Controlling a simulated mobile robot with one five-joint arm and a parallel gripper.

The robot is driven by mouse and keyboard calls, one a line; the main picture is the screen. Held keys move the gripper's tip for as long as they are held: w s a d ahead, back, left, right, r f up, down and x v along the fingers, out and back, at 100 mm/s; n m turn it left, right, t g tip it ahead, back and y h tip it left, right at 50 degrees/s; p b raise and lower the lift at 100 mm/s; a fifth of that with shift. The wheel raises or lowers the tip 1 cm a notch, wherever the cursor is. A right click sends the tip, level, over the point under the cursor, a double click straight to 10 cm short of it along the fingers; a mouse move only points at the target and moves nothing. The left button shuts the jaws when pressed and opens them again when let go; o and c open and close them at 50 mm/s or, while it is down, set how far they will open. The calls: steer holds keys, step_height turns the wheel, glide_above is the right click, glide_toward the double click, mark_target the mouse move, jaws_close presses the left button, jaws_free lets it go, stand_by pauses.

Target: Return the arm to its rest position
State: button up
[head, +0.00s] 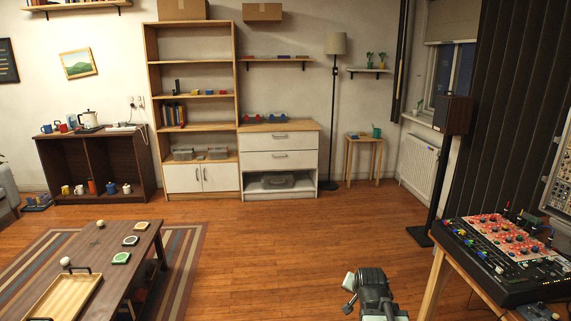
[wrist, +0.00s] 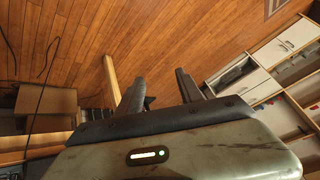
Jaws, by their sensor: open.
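My arm (head: 372,293) shows at the bottom of the head view, right of centre, above the wooden floor. In the wrist view my gripper (wrist: 160,86) has its two dark fingers apart, with floor showing between them. Nothing is held between the fingers. The lower part of the arm is cut off by the bottom edge of the head view.
A wooden table with a mixing console (head: 500,250) stands close on the right. A low dark table (head: 85,255) with a wooden tray (head: 62,296) and coasters is at left. A white drawer cabinet (head: 280,160) stands at the back. The middle floor is clear.

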steer(key=s+a+f+n+g+y, duration=0.1)
steer(key=s+a+f+n+g, duration=0.2)
steer(key=a, duration=0.6)
steer(key=s+a+f+n+g, duration=0.1)
steer(key=s+f+n+g, duration=0.2)
steer(key=s, duration=0.8)
step_height(320, 180, up, 13)
steer(key=g+p, duration=0.1)
steer(key=p, duration=1.1)
steer(key=shift+s+n, duration=0.25)
steer(key=shift+n, duration=0.15)
steer(key=shift+c, duration=0.8)
